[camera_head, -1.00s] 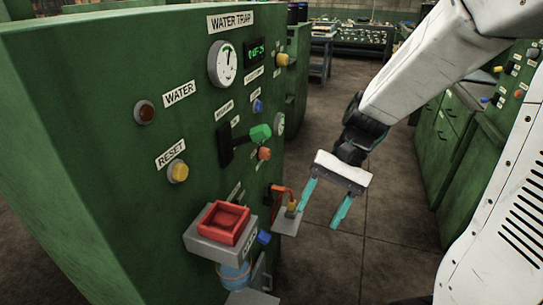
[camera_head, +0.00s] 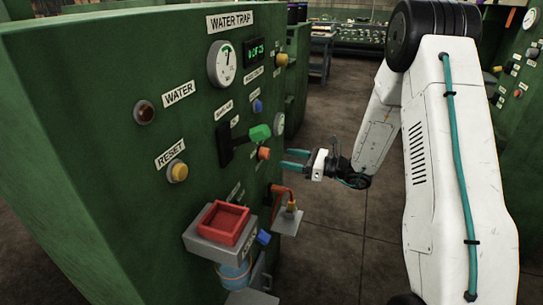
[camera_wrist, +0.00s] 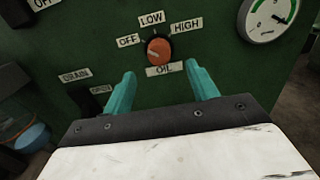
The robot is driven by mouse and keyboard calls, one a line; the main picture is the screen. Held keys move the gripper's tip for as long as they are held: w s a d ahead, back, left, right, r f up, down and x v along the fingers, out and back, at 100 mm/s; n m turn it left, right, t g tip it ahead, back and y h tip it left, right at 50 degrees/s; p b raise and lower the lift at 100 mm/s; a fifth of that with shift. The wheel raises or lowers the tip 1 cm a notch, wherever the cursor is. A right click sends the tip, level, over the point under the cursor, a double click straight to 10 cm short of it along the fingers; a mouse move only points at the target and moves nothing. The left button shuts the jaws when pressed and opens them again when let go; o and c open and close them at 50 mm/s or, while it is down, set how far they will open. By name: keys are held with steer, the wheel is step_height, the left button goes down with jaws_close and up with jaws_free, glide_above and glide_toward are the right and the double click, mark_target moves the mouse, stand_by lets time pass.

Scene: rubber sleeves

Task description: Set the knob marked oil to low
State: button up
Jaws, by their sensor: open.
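The oil knob (camera_wrist: 159,49) is a round orange-red dial on the green panel, above an OIL label. The labels OFF (camera_wrist: 128,41), LOW (camera_wrist: 151,19) and HIGH (camera_wrist: 187,27) stand around it. I cannot tell for sure which label its pointer faces. The knob also shows in the head view (camera_head: 264,154). My gripper (camera_head: 287,160) is open and empty, with its teal fingers pointing at the panel just right of the knob. In the wrist view the fingertips (camera_wrist: 160,69) lie to either side below the knob, apart from it.
A green-tipped lever (camera_head: 260,132) sticks out left of my gripper. A gauge (camera_wrist: 271,17) is right of the knob. The floor right of the cabinet is clear.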

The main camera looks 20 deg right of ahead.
mark_target(269, 155)
steer(key=x, duration=0.7)
steer(key=c, duration=1)
